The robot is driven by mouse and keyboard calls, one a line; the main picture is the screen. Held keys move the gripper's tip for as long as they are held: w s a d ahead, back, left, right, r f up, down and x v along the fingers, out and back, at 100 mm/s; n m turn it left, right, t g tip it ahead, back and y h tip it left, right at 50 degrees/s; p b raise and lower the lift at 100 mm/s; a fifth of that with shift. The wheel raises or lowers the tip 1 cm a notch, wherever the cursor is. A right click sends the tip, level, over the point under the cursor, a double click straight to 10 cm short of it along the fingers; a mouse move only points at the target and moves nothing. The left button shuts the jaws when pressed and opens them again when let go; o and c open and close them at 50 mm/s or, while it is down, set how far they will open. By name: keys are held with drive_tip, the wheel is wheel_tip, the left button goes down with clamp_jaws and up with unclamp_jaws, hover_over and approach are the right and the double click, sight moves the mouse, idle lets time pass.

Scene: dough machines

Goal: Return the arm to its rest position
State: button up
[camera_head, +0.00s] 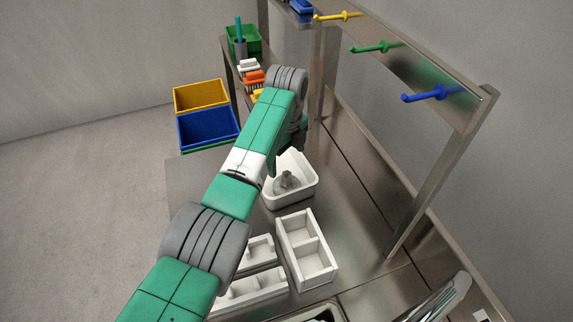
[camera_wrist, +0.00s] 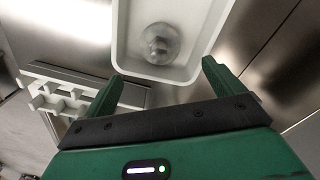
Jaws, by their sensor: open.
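My gripper shows in the wrist view (camera_wrist: 160,85) with its two green fingers spread apart and nothing between them. It is above the steel table, close to the near edge of a white bin (camera_wrist: 120,45). A grey, see-through rounded part (camera_wrist: 160,42) lies in the bin. In the head view my green and grey arm reaches forward over the table, and its end hangs beside the white bin (camera_head: 302,193). The grey part (camera_head: 286,181) shows inside it. The fingertips are mostly hidden there by the arm.
White divided trays (camera_head: 318,262) stand on the steel table (camera_head: 350,225) nearer me. A steel rack carries yellow, green and blue hooks (camera_head: 430,93) at the right. Yellow and blue bins (camera_head: 208,127) stand at the left beyond the table. A shelf with a green bin (camera_head: 250,38) stands behind.

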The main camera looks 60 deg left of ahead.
drive_tip(key=shift+r, duration=0.75)
